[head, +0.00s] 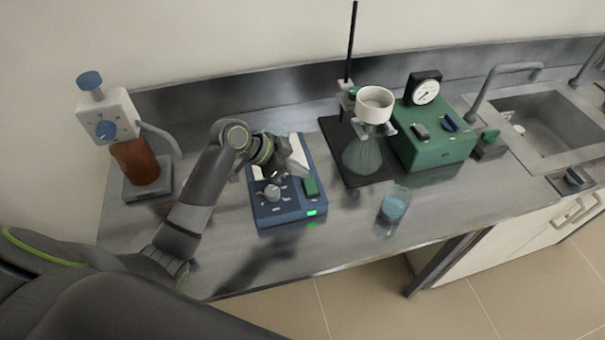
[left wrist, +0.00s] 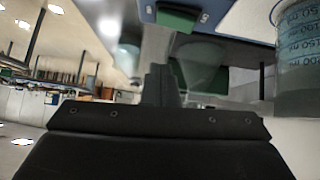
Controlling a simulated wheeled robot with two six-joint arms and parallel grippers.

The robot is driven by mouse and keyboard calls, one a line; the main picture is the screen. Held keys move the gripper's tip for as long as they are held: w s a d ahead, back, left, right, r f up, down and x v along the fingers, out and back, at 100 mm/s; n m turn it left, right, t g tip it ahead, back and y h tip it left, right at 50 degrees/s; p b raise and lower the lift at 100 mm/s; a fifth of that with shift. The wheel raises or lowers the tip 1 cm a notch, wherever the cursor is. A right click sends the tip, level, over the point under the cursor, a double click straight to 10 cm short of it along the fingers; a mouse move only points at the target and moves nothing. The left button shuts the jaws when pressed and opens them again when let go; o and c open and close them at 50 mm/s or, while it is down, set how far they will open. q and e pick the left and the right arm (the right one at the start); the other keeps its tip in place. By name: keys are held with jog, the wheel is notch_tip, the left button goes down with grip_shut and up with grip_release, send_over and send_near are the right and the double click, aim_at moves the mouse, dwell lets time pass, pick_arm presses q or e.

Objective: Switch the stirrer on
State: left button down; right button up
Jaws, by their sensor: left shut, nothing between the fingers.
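The stirrer (head: 288,214) is a blue box with a pale top plate, standing on the bench in the head view. A grey knob (head: 271,192) and a green rocker switch (head: 310,186) are on its sloping front. A small green light (head: 312,212) glows on its front edge. My left gripper (head: 299,168) is shut and empty, over the stirrer close behind the switch; I cannot tell whether it touches. In the left wrist view the shut fingers (left wrist: 160,84) point toward the stirrer's blue edge and green switch (left wrist: 176,18). My right gripper is out of view.
A glass beaker of blue liquid (head: 392,207) stands right of the stirrer. Behind it are a filter flask (head: 363,155) on a stand and a green pump (head: 433,145) with a gauge. A brown bottle dispenser (head: 136,163) stands left. The sink (head: 560,125) is far right.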

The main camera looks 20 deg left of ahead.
pick_arm(q)
jog(key=b+v, duration=0.1)
jog(key=v, duration=0.6)
jog(key=shift+s, duration=0.5)
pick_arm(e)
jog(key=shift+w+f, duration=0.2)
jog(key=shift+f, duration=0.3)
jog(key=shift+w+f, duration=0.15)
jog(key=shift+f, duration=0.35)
